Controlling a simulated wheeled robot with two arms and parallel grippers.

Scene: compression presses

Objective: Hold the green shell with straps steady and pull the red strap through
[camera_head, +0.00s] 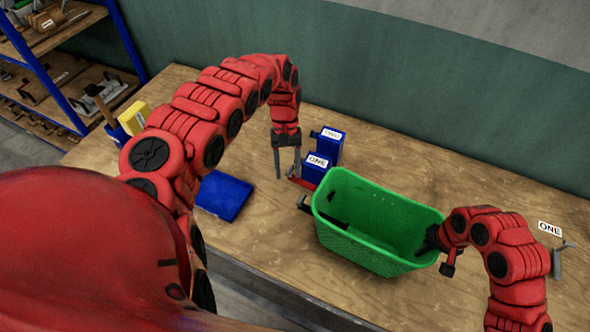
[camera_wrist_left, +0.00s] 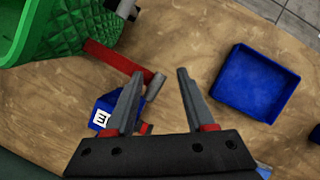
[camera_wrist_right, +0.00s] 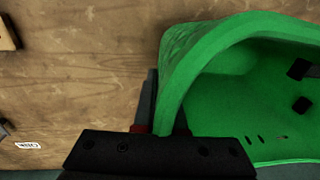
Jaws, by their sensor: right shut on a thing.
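The green shell (camera_head: 365,248) stands on the wooden table in the head view, and its wall fills the right of the right wrist view (camera_wrist_right: 185,70). A red strap (camera_head: 301,183) sticks out of the shell's left end; in the left wrist view it ends in a grey tip (camera_wrist_left: 155,86). A black strap (camera_head: 304,203) also comes out at that end. My left gripper (camera_head: 287,175) is open and empty beside the red strap, with the strap's tip close to one finger. My right gripper (camera_head: 432,240) is shut on the shell's right wall.
Two blue boxes (camera_head: 317,166) labelled ONE and TWO stand behind the shell's left end. A blue tray (camera_head: 223,195) lies to the left. A ONE label (camera_head: 549,228) and a metal part (camera_head: 559,258) are at the right. The table behind the shell is clear.

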